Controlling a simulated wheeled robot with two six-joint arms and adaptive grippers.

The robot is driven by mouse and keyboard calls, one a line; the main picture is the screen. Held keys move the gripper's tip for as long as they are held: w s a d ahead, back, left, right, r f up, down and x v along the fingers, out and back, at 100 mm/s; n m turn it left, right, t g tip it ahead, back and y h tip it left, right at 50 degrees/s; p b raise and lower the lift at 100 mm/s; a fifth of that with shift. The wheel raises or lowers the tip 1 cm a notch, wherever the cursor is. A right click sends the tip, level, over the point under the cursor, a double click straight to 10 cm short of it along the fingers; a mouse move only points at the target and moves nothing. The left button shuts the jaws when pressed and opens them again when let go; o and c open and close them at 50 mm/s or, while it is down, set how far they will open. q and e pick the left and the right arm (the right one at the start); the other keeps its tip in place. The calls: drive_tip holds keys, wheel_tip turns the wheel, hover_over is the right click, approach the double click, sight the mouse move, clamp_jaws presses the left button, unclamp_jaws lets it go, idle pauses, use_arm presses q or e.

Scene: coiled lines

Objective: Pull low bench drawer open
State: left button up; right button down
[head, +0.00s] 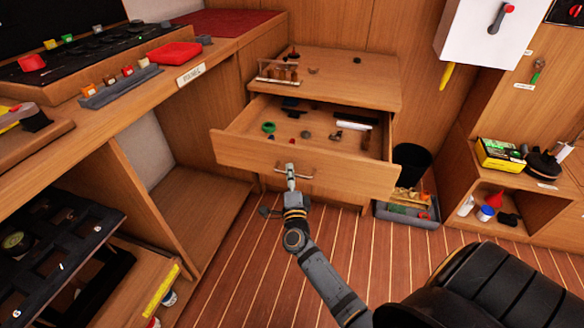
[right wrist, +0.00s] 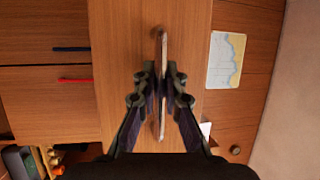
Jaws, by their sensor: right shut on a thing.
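The low bench drawer (head: 345,172) stands pulled out from the wooden bench, with several small items inside, among them a green ring and a white bar. Its front panel also fills the middle of the right wrist view (right wrist: 193,20). My right gripper (head: 291,172) is at the drawer front, shut on the drawer handle (head: 307,174). In the right wrist view the two fingers (right wrist: 161,88) close on the middle of the metal handle (right wrist: 163,45). My left gripper is not in view.
A black bin (head: 411,163) and a grey tray (head: 408,213) of items stand right of the drawer. A black padded seat (head: 490,295) is at the lower right. The plank floor (head: 225,280) before the drawer is mostly clear.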

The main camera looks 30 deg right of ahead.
drive_tip(key=shift+s+a, duration=0.45)
drive_tip(key=shift+a, duration=0.05)
drive_tip(key=c, duration=1.4)
unclamp_jaws()
drive_tip(key=v, duration=0.7)
drive_tip(key=shift+s, duration=0.2)
drive_tip(key=shift+a, duration=0.1)
